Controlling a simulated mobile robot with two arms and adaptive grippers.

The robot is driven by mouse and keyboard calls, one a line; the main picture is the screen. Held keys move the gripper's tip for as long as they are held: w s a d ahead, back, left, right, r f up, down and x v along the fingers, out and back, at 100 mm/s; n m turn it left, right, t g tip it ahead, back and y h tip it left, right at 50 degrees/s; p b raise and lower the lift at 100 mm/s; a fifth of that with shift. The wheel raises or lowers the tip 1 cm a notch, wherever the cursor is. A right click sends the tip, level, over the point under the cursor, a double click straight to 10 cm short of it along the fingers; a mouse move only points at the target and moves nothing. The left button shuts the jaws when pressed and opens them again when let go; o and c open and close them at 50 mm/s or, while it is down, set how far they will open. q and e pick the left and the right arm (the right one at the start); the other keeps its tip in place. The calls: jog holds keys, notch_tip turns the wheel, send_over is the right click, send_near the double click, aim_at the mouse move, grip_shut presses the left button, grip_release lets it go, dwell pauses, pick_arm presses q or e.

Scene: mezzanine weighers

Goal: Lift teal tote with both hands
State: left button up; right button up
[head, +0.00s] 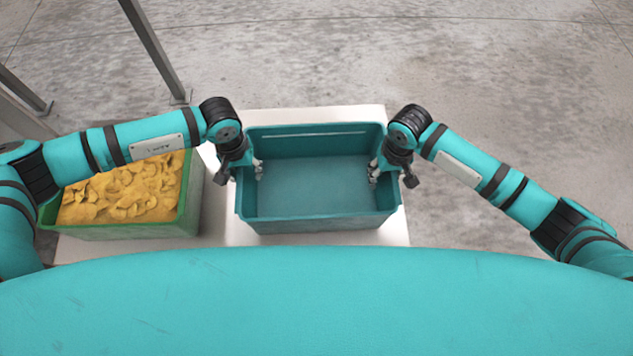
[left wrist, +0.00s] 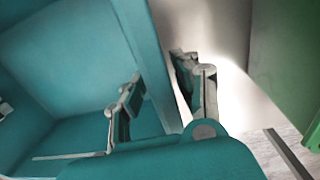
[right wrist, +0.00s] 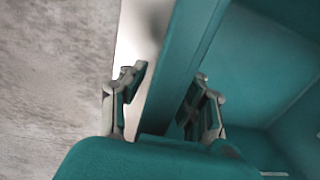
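The teal tote (head: 318,226) is an open, empty rectangular bin standing level on a pale surface in the head view. My left gripper (head: 247,172) is at its left side wall, and my right gripper (head: 386,174) is at its right side wall. In the left wrist view, the fingers of my left gripper (left wrist: 160,95) stand apart on either side of the tote wall (left wrist: 143,45), with gaps showing. In the right wrist view, the fingers of my right gripper (right wrist: 165,95) also straddle the wall (right wrist: 185,60), spread apart. The finger bases are hidden by the gripper bodies.
A green crate (head: 150,231) of yellow-orange pieces (head: 125,195) stands close to the tote's left. The pale surface (head: 397,230) shows around the tote. A grey post (head: 155,50) rises at the upper left. Concrete floor (head: 480,80) is clear behind and to the right.

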pick_arm(q)
jog(key=shift+f, duration=0.3)
pick_arm(e)
jog(key=shift+f, duration=0.3)
pick_arm(q)
jog(key=shift+c, duration=0.4)
pick_arm(e)
jog(key=shift+c, duration=0.4)
pick_arm(q)
grip_shut()
pick_arm(e)
grip_shut()
pick_arm(q)
jog(key=shift+r, duration=0.1)
